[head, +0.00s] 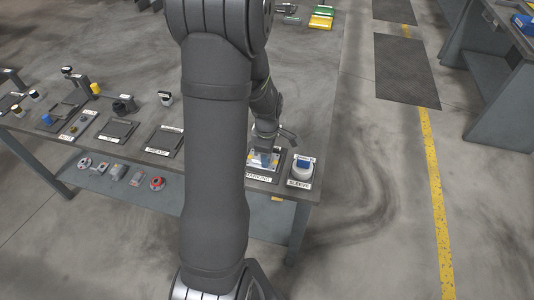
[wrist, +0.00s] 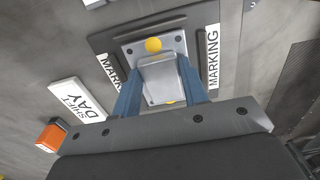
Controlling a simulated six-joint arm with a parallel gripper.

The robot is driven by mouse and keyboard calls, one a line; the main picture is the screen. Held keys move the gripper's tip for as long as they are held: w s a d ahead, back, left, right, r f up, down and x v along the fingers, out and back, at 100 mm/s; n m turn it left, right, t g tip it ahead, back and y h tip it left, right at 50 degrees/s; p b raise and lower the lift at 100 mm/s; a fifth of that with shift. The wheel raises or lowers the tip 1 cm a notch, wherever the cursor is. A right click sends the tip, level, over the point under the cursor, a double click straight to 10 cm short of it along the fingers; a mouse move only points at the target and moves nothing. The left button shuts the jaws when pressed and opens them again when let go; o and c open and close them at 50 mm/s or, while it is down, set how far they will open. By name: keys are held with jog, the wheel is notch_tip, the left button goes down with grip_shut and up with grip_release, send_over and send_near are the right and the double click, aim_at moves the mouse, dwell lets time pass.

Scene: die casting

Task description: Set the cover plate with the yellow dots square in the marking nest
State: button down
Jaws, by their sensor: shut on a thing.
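The cover plate (wrist: 133,50) is light grey, with a raised middle block and yellow dots near two opposite edges. My gripper (wrist: 160,78) is shut on it, its blue fingers on either side of the raised block. The marking nest (wrist: 104,42) is a dark square frame between two MARKING labels. The plate lies over the middle of the nest, roughly in line with its sides. I cannot tell whether it rests in the nest or hangs just above it. In the head view my gripper (head: 264,156) is low at the MARKING station, and my arm hides part of the bench.
Left of my arm are an empty dark tray (head: 165,139) and several small parts. In the wrist view, a SHIFT DAY sign (wrist: 80,108) and an orange block (wrist: 52,135) lie left.

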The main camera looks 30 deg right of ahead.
jog(key=shift+c, duration=2.2)
grip_release()
jog(key=shift+r, duration=0.1)
jog(key=shift+r, duration=3.9)
jog(key=shift+f, duration=3.9)
